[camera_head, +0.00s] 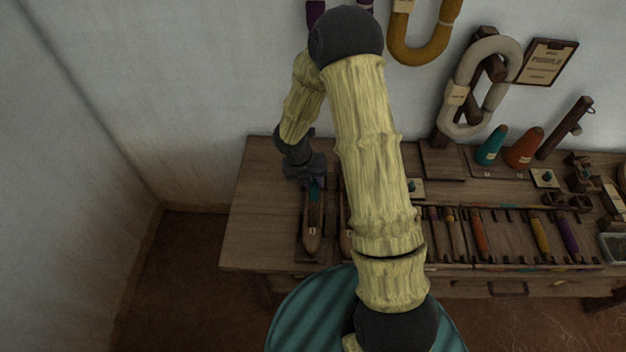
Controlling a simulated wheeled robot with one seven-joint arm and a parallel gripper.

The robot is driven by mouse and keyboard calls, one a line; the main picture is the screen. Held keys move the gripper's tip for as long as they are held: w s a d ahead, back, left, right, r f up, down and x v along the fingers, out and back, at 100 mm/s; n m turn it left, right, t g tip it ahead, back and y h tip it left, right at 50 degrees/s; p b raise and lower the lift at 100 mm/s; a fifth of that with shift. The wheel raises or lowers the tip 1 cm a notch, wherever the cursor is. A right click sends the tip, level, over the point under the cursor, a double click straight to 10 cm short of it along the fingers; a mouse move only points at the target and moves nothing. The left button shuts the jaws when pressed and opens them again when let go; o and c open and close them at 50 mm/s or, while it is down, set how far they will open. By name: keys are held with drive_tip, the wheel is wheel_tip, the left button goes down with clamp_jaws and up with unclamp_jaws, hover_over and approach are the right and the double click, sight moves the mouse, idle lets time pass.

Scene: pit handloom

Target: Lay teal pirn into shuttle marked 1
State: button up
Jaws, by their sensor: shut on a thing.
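The teal pirn (315,188) is seen small below my gripper (314,180), at the far end of the left shuttle. My gripper is shut on the pirn's upper part. The left shuttle (312,240), a brown wooden boat shape with a pale label that seems to read 1, lies lengthwise near the table's left end. The pirn is over or in the shuttle's opening; I cannot tell whether it touches the bottom. My fingers hide part of the pirn and the shuttle's far tip.
A second shuttle (346,240) lies just right, partly behind my arm. A rack (508,254) of several coloured pirns fills the table's front right. Teal (491,147) and orange (524,149) cones stand behind. The table's left end (262,205) is bare.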

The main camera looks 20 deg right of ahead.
sight(313, 191)
drive_tip(key=shift+f+b, duration=3)
drive_tip(key=shift+f, duration=0.1)
drive_tip(key=shift+f+b, duration=0.4)
drive_tip(key=shift+f, duration=0.3)
drive_tip(key=o, duration=1.1)
drive_tip(key=shift+c, duration=0.2)
wheel_tip(313, 191, up, 8)
drive_tip(key=p, duration=0.8)
drive_tip(key=shift+p, duration=0.3)
